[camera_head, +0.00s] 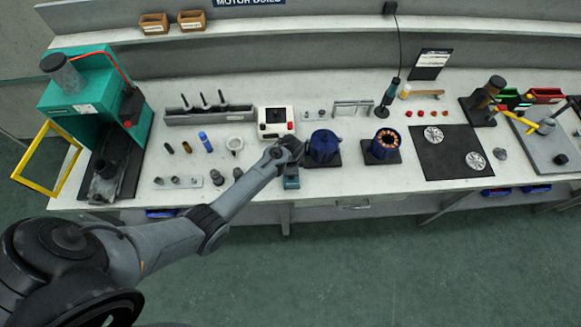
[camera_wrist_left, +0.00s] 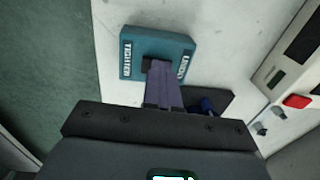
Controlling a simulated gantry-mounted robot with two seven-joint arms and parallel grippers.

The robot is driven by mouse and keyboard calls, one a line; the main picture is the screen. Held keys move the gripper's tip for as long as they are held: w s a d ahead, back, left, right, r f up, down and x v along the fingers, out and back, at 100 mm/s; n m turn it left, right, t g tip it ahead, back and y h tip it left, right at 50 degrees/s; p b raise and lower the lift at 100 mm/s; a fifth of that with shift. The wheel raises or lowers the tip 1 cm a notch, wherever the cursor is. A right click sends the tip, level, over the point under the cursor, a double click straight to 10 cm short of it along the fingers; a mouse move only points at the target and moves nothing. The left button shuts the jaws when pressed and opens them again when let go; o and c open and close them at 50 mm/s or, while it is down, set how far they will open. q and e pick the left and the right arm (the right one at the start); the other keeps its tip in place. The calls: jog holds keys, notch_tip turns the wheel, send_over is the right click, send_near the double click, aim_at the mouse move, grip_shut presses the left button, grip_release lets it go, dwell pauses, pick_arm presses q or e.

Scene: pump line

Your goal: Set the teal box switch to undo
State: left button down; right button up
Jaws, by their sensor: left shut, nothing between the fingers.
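The teal box (camera_head: 291,182) sits near the front edge of the bench in the head view, below my left gripper. In the left wrist view the teal box (camera_wrist_left: 172,43) reads TIGHTEN at its left end and UNDO at its right end. A small dark switch piece (camera_wrist_left: 146,63) shows between the labels, partly hidden by my fingertips; I cannot tell which way it is set. My left gripper (camera_wrist_left: 160,68) is shut and empty, its fingertips over the box beside the dark piece; I cannot tell if they touch. My right gripper is not in view.
A blue motor housing (camera_head: 323,146) on a dark plate stands close right of the left gripper. A white control box (camera_head: 276,122) with a red button is behind it. A wound stator (camera_head: 386,145) stands further right. Small parts and a metal plate (camera_head: 178,182) lie to the left.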

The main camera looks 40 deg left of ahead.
pick_arm(q)
jog(key=shift+s+d+f, duration=0.3)
jog(key=shift+s+f, duration=0.1)
jog(key=shift+s, duration=0.05)
jog(key=shift+r+p, duration=0.45)
jog(key=shift+p, duration=0.1)
jog(key=r+p, duration=0.4)
jog(key=shift+w+a+r+p, duration=0.15)
jog(key=shift+w+r+p, duration=0.1)
jog(key=shift+r+p, duration=0.1)
notch_tip(320, 180, up, 9)
jog(key=shift+s+d, duration=0.25)
jog(key=shift+r, duration=0.1)
jog(key=s+d+y+b, duration=0.1)
jog(key=b, duration=0.5)
jog(key=shift+t+b, duration=0.35)
jog(key=shift+t, duration=0.05)
